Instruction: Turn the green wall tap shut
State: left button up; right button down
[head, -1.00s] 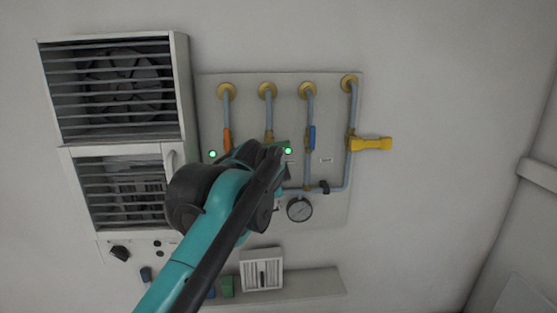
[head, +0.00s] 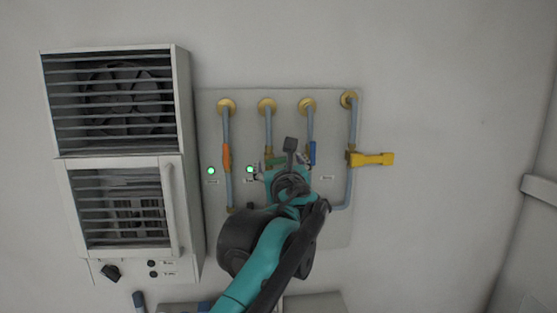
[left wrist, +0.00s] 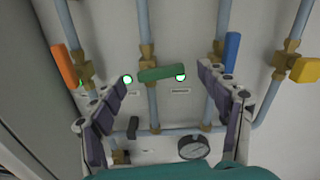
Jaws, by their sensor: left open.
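The green tap handle (head: 276,161) is on the second pipe of the wall panel, partly hidden by my left gripper (head: 281,166) in the head view. In the left wrist view the green handle (left wrist: 162,73) lies crosswise to its pipe, roughly level. My left gripper (left wrist: 163,80) is open, with one finger to each side of the handle. No contact with the handle shows. My right gripper is not in view.
An orange handle (head: 226,157) and a blue handle (head: 313,152) lie along the neighbouring pipes. A yellow handle (head: 372,159) sticks out to the right. A gauge (left wrist: 193,147) sits below. A louvred cabinet (head: 118,140) stands left of the panel.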

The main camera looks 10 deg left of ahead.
aim_at(278, 161)
pick_arm(q)
jog(key=shift+x, duration=1.1)
jog(key=shift+s, duration=0.1)
jog(key=c, duration=1.2)
jog(key=shift+o, duration=0.2)
jog(key=shift+d+f+m, duration=0.1)
jog(key=shift+f+m, duration=0.1)
jog(key=shift+m, duration=0.8)
jog(key=o, duration=1.2)
jog(key=shift+c, duration=0.2)
